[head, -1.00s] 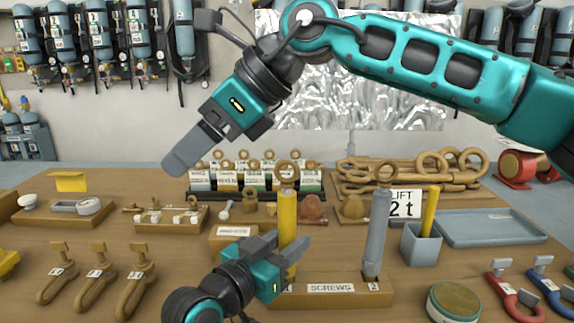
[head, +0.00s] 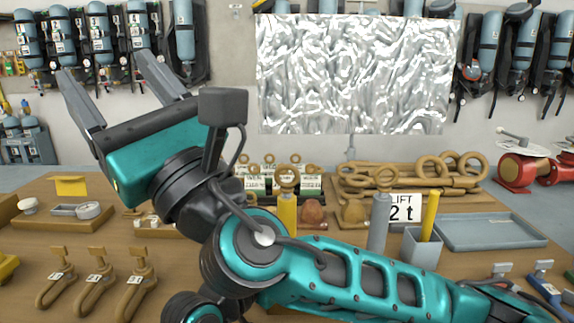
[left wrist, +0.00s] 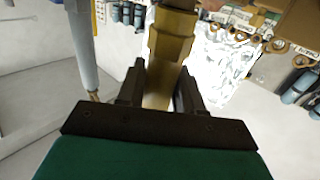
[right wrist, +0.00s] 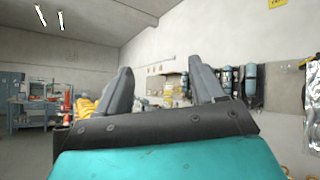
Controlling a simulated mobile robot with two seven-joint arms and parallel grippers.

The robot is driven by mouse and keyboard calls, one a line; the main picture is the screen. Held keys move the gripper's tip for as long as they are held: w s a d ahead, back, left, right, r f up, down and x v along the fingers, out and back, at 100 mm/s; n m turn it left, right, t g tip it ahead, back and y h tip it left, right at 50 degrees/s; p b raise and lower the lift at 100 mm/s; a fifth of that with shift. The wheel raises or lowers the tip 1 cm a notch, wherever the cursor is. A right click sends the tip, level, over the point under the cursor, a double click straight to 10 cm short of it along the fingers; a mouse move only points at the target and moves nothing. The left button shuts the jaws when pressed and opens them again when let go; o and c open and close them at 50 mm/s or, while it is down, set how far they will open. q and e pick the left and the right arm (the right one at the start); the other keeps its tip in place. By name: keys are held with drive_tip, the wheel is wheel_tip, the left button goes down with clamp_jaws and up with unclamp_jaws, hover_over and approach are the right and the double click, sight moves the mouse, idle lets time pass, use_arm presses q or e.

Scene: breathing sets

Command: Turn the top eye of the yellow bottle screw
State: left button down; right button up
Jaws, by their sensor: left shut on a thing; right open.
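The yellow bottle screw (head: 287,214) stands upright on the table, its tan top eye (head: 287,180) above the yellow body. My right forearm hides its lower part in the head view. In the left wrist view the bottle screw (left wrist: 160,88) runs between the fingers of my left gripper (left wrist: 160,76), which is shut on its body. In the head view that gripper is hidden behind my right arm. My right gripper (head: 105,68) is open and empty, raised at the upper left, well away from the eye. In the right wrist view its fingers (right wrist: 160,66) frame only the far room.
A grey bottle screw (head: 379,220) stands to the right, beside a grey cup (head: 421,249) holding a yellow stick. Shackles (head: 95,285) lie at the front left. A grey tray (head: 490,230) is at the right. Bottles, rings and a lift sign crowd the back.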

drive_tip(key=w+d+f+m+t+h, duration=0.3)
drive_tip(key=d+f+m+t+h, duration=0.2)
drive_tip(key=d+m+t+h, duration=0.6)
drive_tip(key=m+g+h, duration=0.3)
drive_tip(key=g+h, duration=0.4)
drive_tip(key=h, duration=0.4)
approach(287, 171)
drive_tip(key=w, duration=1.2)
drive_tip(key=shift+w+f, duration=0.15)
drive_tip(key=shift+w, duration=0.05)
drive_tip(key=shift+c, duration=0.4)
drive_tip(key=c, duration=0.9)
